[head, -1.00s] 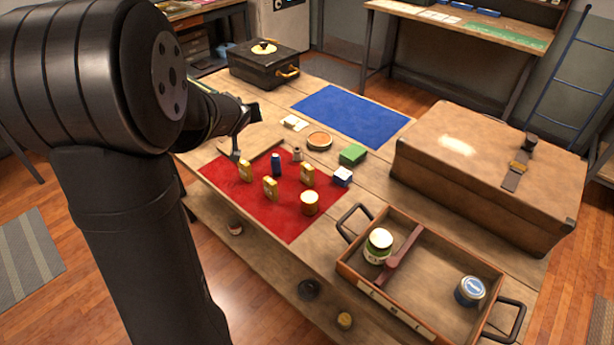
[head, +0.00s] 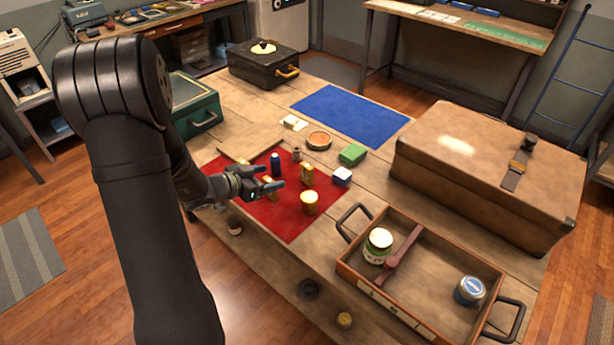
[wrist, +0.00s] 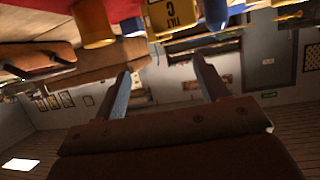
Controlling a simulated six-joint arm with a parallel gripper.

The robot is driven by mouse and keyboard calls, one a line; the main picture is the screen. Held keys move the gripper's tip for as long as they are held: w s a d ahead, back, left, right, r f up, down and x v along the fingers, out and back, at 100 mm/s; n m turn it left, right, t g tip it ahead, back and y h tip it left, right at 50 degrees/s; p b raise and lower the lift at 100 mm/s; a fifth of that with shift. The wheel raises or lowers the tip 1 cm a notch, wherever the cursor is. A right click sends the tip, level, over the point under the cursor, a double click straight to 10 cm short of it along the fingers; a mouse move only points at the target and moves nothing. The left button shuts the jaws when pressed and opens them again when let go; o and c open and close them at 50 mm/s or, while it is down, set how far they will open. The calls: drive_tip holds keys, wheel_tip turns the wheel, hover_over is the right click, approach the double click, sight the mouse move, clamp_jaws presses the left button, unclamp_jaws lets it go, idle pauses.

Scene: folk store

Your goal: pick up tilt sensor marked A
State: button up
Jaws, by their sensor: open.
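Yellow blocks stand on the red mat (head: 300,228). One yellow block (head: 307,175) stands clear to the right of my gripper (head: 277,179). A second yellow block (head: 270,193) is partly hidden behind my gripper, and a third at the mat's left is mostly hidden by it. Letters are too small to read in the head view. In the wrist view, which is upside down, a yellow block marked TILT C (wrist: 172,16) shows beyond the fingertips (wrist: 161,72); no mark A is readable. My gripper is open and empty, low over the mat's left part.
A dark blue cylinder (head: 276,163), an amber jar (head: 309,202) and a blue-white box (head: 342,176) stand close by on the mat. A wooden tray (head: 420,320) with jars is at front right, a brown suitcase (head: 470,165) behind it. The blue mat (head: 352,114) is clear.

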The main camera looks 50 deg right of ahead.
approach(304, 167)
drive_tip(key=x, duration=0.4)
drive_tip(key=shift+s+a+f, duration=0.1)
drive_tip(key=shift+f, duration=0.2)
drive_tip(key=shift+r+x, duration=0.2)
drive_tip(key=shift+x, duration=1.15)
drive_tip(key=shift+r+x, duration=0.15)
drive_tip(key=shift+x, duration=1.25)
drive_tip(key=c, duration=1.1)
